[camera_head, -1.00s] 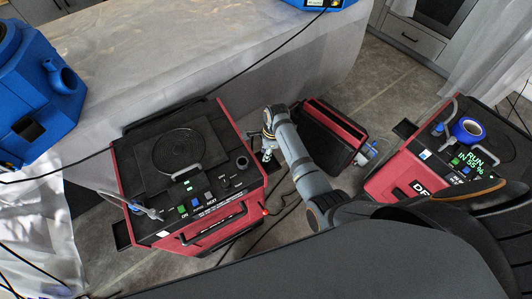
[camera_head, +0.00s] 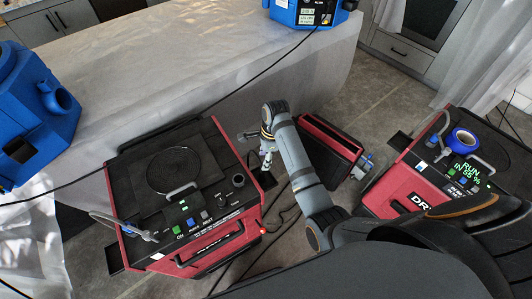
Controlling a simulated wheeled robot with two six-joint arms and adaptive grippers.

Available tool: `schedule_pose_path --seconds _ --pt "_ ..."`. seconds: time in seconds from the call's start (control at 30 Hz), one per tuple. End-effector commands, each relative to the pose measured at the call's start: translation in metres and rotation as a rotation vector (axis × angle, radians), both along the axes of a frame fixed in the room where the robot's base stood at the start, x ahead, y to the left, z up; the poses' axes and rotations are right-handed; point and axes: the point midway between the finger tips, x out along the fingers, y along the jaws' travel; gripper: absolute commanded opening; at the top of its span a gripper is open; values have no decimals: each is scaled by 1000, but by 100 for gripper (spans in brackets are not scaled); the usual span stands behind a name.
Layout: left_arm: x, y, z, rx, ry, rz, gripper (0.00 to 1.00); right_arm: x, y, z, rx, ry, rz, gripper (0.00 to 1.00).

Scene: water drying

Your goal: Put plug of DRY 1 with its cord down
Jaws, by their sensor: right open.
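A red and black machine (camera_head: 214,243) stands on the floor left of centre, with a round black grille, a handle and coloured buttons on top. A second red machine (camera_head: 392,190) stands at the right, its front lettering starting "DR" and cut off by my arm. I cannot tell which is DRY 1. My right gripper (camera_head: 262,148) is open beside the left machine's right rear edge. A small pale piece shows just below it; I cannot tell whether it is the plug. Dark cord (camera_head: 283,219) lies on the floor right of the left machine. My left gripper is out of view.
A red and black box (camera_head: 329,146) stands just right of my right arm. A sheet-covered counter (camera_head: 150,60) runs behind, with blue units (camera_head: 298,13) on it and at the far left. Grey floor (camera_head: 385,95) is open at the back right.

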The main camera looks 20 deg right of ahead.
Motion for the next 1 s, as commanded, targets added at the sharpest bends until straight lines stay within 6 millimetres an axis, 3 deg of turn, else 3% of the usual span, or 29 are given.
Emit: schedule_pose_path --seconds 0.13,0.33,0.83,0.93,1.0 --pt "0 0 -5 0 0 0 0 0 -5 26 -2 -3 0 49" --pt "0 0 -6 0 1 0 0 -1 -7 40 -2 0 0 49" --pt "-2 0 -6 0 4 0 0 -3 -7 38 -2 -2 10 49" --pt "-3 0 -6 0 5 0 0 -17 -16 28 -24 -34 115 49" --pt "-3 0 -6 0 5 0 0 -39 -29 17 -61 -83 284 49"
